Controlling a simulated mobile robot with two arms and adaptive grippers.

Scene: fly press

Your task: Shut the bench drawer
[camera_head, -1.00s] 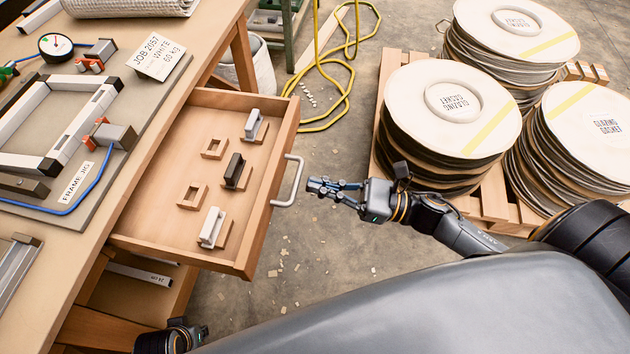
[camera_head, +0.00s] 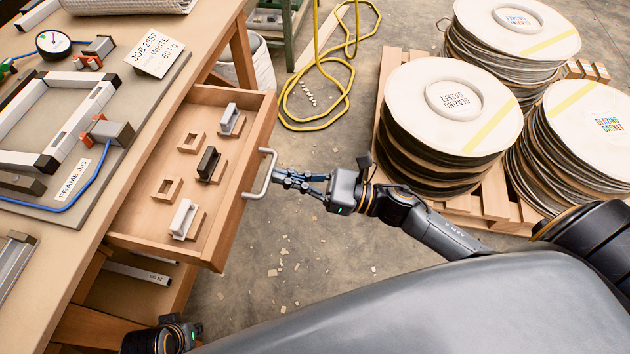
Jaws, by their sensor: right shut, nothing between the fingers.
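The wooden bench drawer (camera_head: 232,203) is partly pulled out of the bench (camera_head: 100,225). Its pale metal handle (camera_head: 265,174) is on the front, facing right. Inside lie several small blocks, among them a black one (camera_head: 208,164) and a white one (camera_head: 184,218). My right gripper (camera_head: 278,178) is shut and empty, its fingertips at the handle's outer side; they look to be touching or nearly touching it.
A pallet (camera_head: 495,205) with stacked round gasket coils (camera_head: 450,105) stands at the right, near my right arm. A yellow hose (camera_head: 318,122) lies on the floor behind the drawer. A frame jig (camera_head: 75,180) sits on the bench top. Floor right of the drawer is clear apart from scraps.

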